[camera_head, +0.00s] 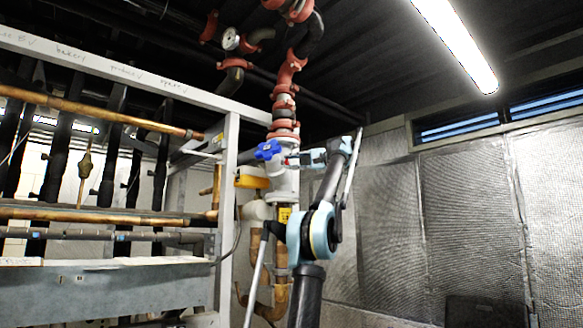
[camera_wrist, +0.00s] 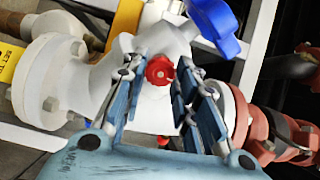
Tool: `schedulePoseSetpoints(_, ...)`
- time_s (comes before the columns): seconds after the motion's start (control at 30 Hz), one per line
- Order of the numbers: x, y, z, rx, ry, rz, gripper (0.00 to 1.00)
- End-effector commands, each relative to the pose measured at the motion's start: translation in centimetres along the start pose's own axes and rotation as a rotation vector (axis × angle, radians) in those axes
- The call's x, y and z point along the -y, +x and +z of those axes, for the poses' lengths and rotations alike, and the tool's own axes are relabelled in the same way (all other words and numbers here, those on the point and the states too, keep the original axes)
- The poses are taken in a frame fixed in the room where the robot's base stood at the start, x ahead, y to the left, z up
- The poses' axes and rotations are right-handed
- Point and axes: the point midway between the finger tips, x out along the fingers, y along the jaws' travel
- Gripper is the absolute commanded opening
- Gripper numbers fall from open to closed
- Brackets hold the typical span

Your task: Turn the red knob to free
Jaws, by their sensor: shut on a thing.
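The red knob (camera_wrist: 159,70) shows in the wrist view, on the front of a white valve body (camera_wrist: 62,82). My gripper (camera_wrist: 163,76) is at the knob, with one blue-grey finger on each side, and is shut on it. The knob's face with its small centre shows between the fingers; its sides are partly hidden by the fingertips. In the head view my gripper (camera_head: 294,160) reaches in from the right against the white valve body (camera_head: 285,184). The knob is mostly hidden there.
A blue handle (camera_head: 267,150) sits just left of my gripper and also shows in the wrist view (camera_wrist: 214,22). A yellow part (camera_head: 252,182) is beside the valve. Red pipe fittings (camera_head: 284,105) rise above. A white rack frame (camera_head: 229,215) stands left; the right side is open.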

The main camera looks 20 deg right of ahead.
Motion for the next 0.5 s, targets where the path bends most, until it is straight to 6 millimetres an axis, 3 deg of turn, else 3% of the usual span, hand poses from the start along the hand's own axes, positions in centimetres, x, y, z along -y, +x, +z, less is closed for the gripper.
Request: schedulePoseSetpoints(0.5, -0.09, -0.02, -0.23, -0.004, -0.047, 0.0, 0.03)
